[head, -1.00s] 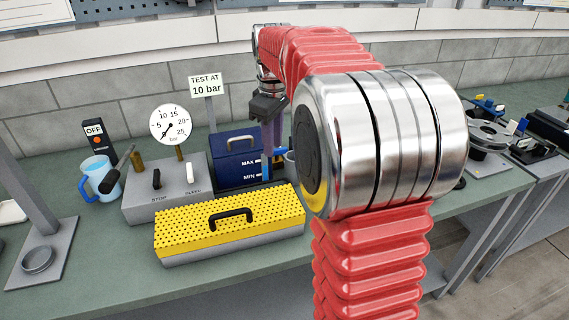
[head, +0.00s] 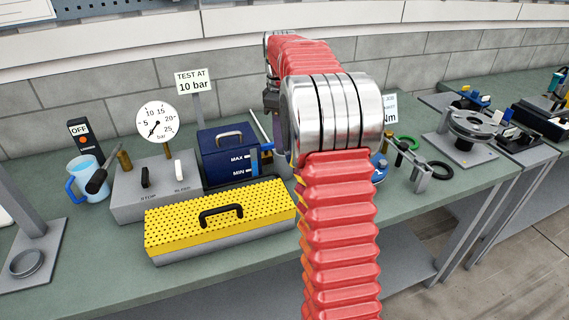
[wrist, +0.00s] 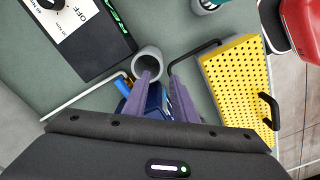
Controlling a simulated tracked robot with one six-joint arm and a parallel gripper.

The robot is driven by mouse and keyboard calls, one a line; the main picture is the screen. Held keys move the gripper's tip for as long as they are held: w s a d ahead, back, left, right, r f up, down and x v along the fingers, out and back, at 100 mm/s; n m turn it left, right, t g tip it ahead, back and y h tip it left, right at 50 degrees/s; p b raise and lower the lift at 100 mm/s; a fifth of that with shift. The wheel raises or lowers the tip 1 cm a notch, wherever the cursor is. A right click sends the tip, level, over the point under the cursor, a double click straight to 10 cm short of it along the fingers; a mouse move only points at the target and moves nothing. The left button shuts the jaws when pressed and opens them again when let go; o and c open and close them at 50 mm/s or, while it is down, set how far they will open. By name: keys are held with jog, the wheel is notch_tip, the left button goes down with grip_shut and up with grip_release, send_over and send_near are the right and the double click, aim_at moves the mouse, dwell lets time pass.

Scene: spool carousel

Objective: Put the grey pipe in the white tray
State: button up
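A grey pipe (wrist: 147,54) shows in the wrist view as a round open end, just beyond my fingertips. In the head view it is hidden behind my arm. My gripper (wrist: 159,76) has two purple fingers spread apart, with nothing visibly held between them. The left fingertip overlaps the pipe's near rim in the picture; I cannot tell whether they touch. In the head view my gripper is mostly hidden behind my silver joint. A white object (head: 4,216), cut off at the left edge of the head view, may be the white tray; I cannot tell.
A yellow perforated box (head: 220,212) with a black handle stands at the front. Behind it are a blue box (head: 215,140), a grey gauge unit (head: 150,195) and a blue mug (head: 88,175). A black OFF device (wrist: 90,40) shows near the pipe. Bare bench lies at front left.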

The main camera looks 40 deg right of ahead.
aim_at(280, 170)
notch_tip(280, 170, down, 8)
jog(key=shift+f, duration=0.1)
dwell(0.4)
jog(key=shift+f, duration=0.1)
jog(key=shift+a+f, duration=0.1)
jog(key=shift+f, duration=2.4)
jog(key=shift+c, duration=0.4)
grip_shut()
